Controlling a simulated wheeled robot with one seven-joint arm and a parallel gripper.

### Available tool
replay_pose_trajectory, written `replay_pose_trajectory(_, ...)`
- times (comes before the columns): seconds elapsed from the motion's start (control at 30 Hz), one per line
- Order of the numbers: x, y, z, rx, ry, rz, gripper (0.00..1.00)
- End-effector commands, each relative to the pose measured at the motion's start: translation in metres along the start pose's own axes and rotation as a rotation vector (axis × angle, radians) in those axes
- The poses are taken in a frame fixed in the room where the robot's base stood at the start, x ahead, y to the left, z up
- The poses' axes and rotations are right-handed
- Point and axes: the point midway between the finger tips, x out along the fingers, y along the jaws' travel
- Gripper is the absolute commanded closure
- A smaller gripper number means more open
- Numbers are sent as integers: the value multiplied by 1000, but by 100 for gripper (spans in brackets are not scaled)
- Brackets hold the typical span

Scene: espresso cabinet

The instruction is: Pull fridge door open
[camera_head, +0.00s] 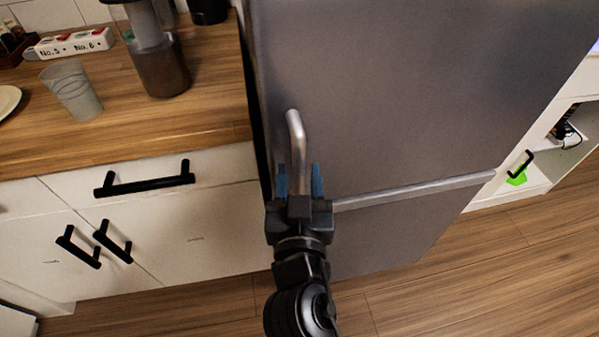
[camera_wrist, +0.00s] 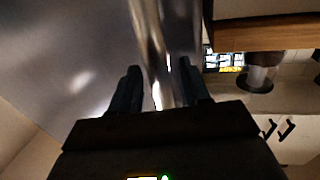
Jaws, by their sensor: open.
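The grey fridge door (camera_head: 400,90) stands closed as far as I can see, right of the counter. Its vertical metal handle (camera_head: 296,135) is near the door's left edge. My gripper (camera_head: 300,180) is open, with its two blue fingers on either side of the lower part of the handle. In the wrist view the handle (camera_wrist: 154,45) runs between the two dark fingers of my gripper (camera_wrist: 158,85). I cannot tell whether either finger touches it. The lower end of the handle is hidden behind my gripper.
A wooden counter (camera_head: 130,125) with a glass (camera_head: 72,92) and a coffee grinder (camera_head: 158,60) is at left. Below it are white cabinets with black handles (camera_head: 145,184). A white shelf unit (camera_head: 520,180) stands at right. Wooden floor (camera_head: 480,270) lies clear in front.

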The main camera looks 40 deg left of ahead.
Motion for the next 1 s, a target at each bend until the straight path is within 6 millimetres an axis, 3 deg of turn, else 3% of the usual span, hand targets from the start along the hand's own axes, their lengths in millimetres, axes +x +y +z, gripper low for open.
replay_pose_trajectory(0.33, 5, 0, 0, 1, -1, 0, 54)
replay_pose_trajectory(0.8, 5, 0, 0, 1, -1, 0, 99)
replay_pose_trajectory(1.0, 5, 0, 0, 1, -1, 0, 100)
